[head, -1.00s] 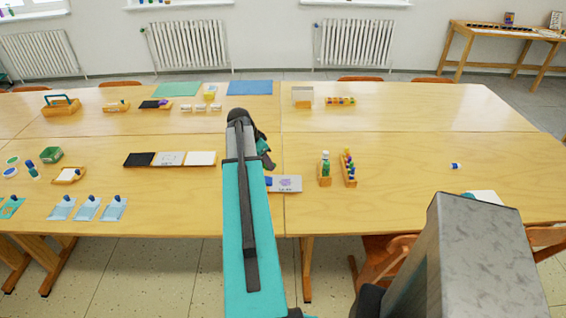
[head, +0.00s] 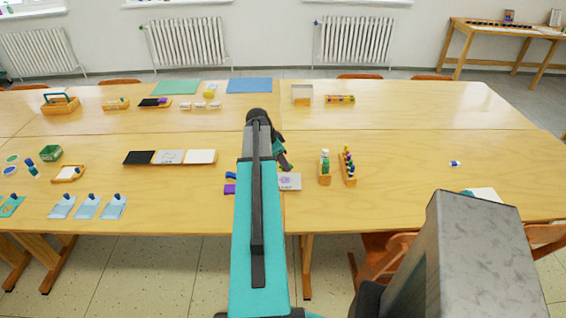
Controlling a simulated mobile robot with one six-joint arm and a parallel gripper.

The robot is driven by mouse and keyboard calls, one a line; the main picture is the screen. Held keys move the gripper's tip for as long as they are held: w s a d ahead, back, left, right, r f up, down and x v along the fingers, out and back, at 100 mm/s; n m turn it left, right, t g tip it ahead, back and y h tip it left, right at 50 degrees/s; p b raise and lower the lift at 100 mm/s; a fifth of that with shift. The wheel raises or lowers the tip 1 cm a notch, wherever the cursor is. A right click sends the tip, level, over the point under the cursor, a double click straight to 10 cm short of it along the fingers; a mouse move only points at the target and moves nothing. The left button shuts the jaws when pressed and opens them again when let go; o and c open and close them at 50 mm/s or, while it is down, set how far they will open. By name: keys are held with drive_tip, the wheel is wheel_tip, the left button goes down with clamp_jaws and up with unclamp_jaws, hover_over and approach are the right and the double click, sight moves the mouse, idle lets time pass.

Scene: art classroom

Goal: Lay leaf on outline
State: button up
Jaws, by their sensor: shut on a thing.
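My gripper (head: 284,163) hangs above the near middle of the table, partly hidden behind my own arm. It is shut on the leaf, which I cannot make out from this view. A white card (head: 290,182) with a small purple picture lies just beneath and right of the gripper. A long tray (head: 125,159) to the left holds a black panel, a pale panel with a faint drawn outline (head: 170,157), and a white panel. The gripper is well right of this tray, apart from it.
A blue item (head: 231,175) and a purple block (head: 229,189) lie just left of my arm. A bottle holder (head: 325,180) and a rack of coloured pegs (head: 348,178) stand to the right. Blue cards (head: 88,208) lie at the left front edge. The right table is mostly bare.

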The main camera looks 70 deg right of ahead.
drive_tip(key=shift+f+b, duration=1.35)
drive_tip(key=shift+f, duration=1.45)
drive_tip(key=shift+f+b, duration=0.35)
drive_tip(key=shift+b, duration=0.3)
idle(1.1)
drive_tip(key=o, duration=1.1)
drive_tip(key=shift+o, duration=1)
drive_tip(key=shift+r, duration=0.15)
